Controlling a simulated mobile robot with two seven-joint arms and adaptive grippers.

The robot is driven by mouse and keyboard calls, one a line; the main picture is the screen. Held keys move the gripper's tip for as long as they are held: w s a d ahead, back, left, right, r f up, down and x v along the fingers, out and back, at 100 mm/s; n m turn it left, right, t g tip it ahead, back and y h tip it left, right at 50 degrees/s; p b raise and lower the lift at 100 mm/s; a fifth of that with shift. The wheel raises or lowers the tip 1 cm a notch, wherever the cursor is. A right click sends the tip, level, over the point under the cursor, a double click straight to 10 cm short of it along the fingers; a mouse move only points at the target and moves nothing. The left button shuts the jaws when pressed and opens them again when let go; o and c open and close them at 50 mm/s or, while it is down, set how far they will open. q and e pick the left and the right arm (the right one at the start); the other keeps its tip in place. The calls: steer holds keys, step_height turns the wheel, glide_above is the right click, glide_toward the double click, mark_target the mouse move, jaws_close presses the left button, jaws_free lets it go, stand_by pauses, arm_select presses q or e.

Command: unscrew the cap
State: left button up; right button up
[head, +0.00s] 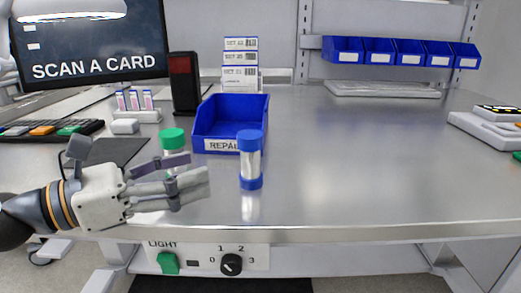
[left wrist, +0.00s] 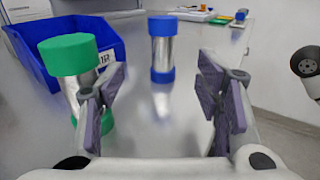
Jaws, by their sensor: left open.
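My left gripper (head: 196,173) is open and comes in from the left, low over the front of the bench. Its jaws show empty in the left wrist view (left wrist: 160,95).
A blue bin (head: 226,131) stands just behind the two cylinders. A dark red-faced box (head: 184,82), a small rack of tubes (head: 136,115) and a keypad (head: 50,129) are at the left.

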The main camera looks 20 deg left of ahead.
mark_target(251, 156)
arm_select(q)
steer(key=b+x, duration=0.1)
steer(key=x, duration=1)
steer(key=shift+d+f, duration=0.1)
steer(key=shift+d, duration=0.2)
jaws_close()
